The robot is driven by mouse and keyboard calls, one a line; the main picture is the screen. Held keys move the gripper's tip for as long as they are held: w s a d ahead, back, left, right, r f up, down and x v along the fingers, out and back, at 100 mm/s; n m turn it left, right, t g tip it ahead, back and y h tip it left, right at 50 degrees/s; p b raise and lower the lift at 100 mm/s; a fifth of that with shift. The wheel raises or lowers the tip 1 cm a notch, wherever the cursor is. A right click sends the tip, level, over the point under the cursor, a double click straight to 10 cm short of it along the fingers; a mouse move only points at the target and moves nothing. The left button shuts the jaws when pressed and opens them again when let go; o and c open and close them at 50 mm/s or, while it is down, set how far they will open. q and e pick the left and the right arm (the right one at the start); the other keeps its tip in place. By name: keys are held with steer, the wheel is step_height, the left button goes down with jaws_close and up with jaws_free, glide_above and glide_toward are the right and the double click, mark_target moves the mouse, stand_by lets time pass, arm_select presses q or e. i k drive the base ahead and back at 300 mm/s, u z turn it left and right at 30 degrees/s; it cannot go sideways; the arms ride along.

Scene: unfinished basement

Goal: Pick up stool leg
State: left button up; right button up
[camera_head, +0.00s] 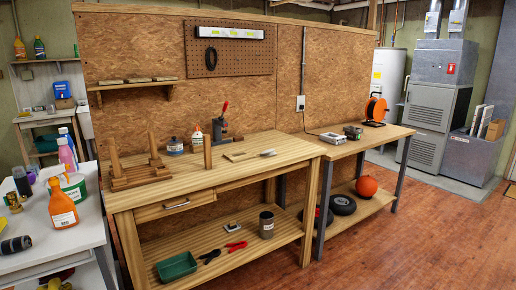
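On the wooden workbench (225,174), an upright wooden leg (207,152) stands by itself near the middle of the top. To its left is a slatted wooden stool part (140,177), lying low with upright legs (153,143) rising from it. One more of its legs (115,160) stands at its left end. Neither of my grippers is in view, so nothing is seen held.
A clamp-like tool with a red handle (222,118), a glue bottle (197,134) and a jar (175,147) stand behind the leg. A brush (268,153) lies to its right. A white table (80,245) with bottles is at left. Floor at right (420,245) is clear.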

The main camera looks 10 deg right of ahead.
mark_target(206, 144)
steer(key=z, duration=0.55)
steer(key=i, duration=1)
steer(key=z, duration=0.1)
